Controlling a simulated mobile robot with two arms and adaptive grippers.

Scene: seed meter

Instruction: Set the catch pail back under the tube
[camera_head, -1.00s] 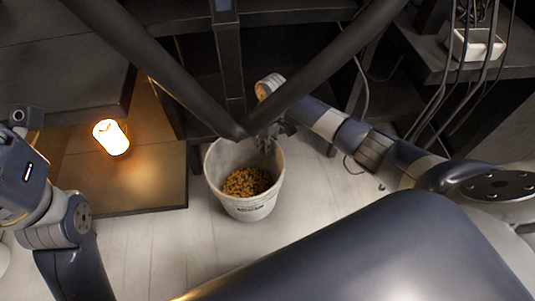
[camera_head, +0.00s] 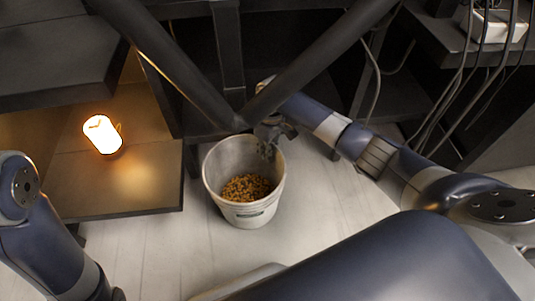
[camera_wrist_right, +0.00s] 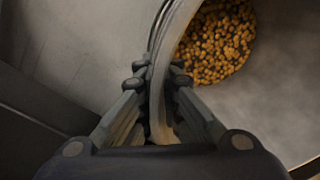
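The catch pail (camera_head: 250,214) is a whitish bucket, upright on the pale floor, with yellow-brown grains (camera_head: 247,188) in its bottom. My right gripper (camera_head: 268,146) reaches in from the right to the pail's far right rim. In the right wrist view its fingers (camera_wrist_right: 158,88) are closed on either side of the pail's rim. Two dark slanting tubes (camera_head: 315,62) meet in a V just behind and above the pail's far rim; I cannot tell which is the task's tube. Only part of my left arm shows at the lower left; its gripper is out of view.
A glowing lamp (camera_head: 102,134) stands on a low dark platform (camera_head: 140,190) left of the pail. Dark shelving and posts fill the back. A white power strip (camera_head: 497,24) with hanging cables is at upper right. Floor in front of the pail is clear.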

